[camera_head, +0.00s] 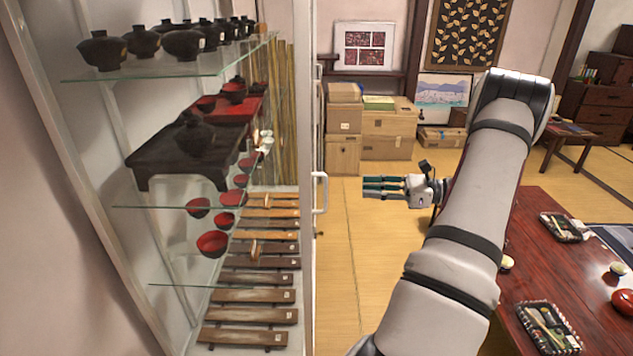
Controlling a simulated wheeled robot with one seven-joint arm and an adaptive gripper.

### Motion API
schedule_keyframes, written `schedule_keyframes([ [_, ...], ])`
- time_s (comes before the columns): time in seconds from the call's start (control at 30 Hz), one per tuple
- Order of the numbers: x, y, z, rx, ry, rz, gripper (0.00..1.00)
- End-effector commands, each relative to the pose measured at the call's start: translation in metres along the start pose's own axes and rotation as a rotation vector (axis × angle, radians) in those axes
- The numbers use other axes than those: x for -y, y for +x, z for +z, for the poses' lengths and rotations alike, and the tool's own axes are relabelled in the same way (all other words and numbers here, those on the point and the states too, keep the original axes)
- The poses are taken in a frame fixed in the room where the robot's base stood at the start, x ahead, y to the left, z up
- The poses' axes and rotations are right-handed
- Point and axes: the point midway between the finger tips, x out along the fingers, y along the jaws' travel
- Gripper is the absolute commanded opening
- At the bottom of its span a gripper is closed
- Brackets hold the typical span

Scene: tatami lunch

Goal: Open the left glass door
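The glass-shelved cabinet (305,262) fills the left side of the head view. Its front is seen nearly edge-on, so the door panes cannot be told apart. A white vertical bar handle (322,193) stands out from this front towards the right. My gripper (364,187), with dark green fingers, is right of the handle at about the same picture height. Its fingers point left towards the handle, with a visible gap between; it does not appear to touch it.
Dark bowls (185,43), red bowls (212,243) and wooden stands (250,315) fill the cabinet. A low red table (560,240) with trays stands right of my arm. Cardboard boxes (388,130) stand behind. Bare tatami (350,255) lies between cabinet and arm.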

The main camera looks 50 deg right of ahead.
Motion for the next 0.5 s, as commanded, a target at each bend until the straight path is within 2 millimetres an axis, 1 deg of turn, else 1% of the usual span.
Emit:
schedule_keyframes([
  [0.03, 0.002, -0.011, -0.004, 0.019, 0.013, -0.025, 0.30],
  [0.1, 0.004, -0.017, -0.007, 0.036, 0.021, -0.045, 0.30],
  [0.2, 0.006, -0.015, -0.008, 0.044, 0.026, -0.053, 0.30],
  [0.27, 0.006, -0.009, -0.008, 0.044, 0.026, -0.053, 0.30],
  [0.37, 0.006, 0.006, -0.006, 0.044, 0.027, -0.051, 0.30],
  [0.5, 0.007, 0.034, -0.005, 0.043, 0.026, -0.049, 0.30],
])
